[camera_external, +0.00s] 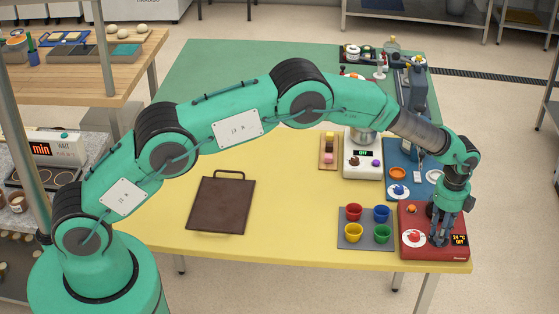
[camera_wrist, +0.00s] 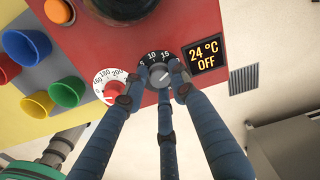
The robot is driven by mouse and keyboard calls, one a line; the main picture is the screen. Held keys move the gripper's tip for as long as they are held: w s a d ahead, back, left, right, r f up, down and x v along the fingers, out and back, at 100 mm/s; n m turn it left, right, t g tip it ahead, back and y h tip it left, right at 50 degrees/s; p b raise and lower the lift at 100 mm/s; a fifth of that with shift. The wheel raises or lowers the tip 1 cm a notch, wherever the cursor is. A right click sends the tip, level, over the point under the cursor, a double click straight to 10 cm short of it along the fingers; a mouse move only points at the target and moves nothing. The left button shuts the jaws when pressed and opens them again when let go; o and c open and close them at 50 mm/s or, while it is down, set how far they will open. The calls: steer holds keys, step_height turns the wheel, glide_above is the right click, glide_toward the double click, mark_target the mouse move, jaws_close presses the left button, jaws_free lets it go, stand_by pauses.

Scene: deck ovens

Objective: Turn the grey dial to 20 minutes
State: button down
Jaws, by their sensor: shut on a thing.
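The grey dial (camera_wrist: 159,74) sits on the red control box (camera_wrist: 82,42), with a black scale showing 10 and 15 beside it. My gripper (camera_wrist: 158,92) has its blue fingers around this dial and is shut on it. Where the dial's pointer stands I cannot tell clearly. In the external view my gripper (camera_external: 440,238) reaches down onto the red box (camera_external: 418,256) at the table's right front corner, and the fingers hide the grey dial there. The display (camera_wrist: 205,55) reads 24 °C OFF.
A red dial (camera_wrist: 115,91) with a white scale sits close beside my fingers. A grey tray (camera_external: 367,241) with several coloured cups stands left of the box. A mixer (camera_external: 362,160) stands behind. A dark brown board (camera_external: 220,205) lies on the yellow table; free room surrounds it.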

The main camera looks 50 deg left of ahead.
steer(key=shift+m, duration=0.3)
steer(key=c, duration=1.4)
jaws_free()
steer(key=shift+r, duration=0.1)
step_height(320, 180, up, 12)
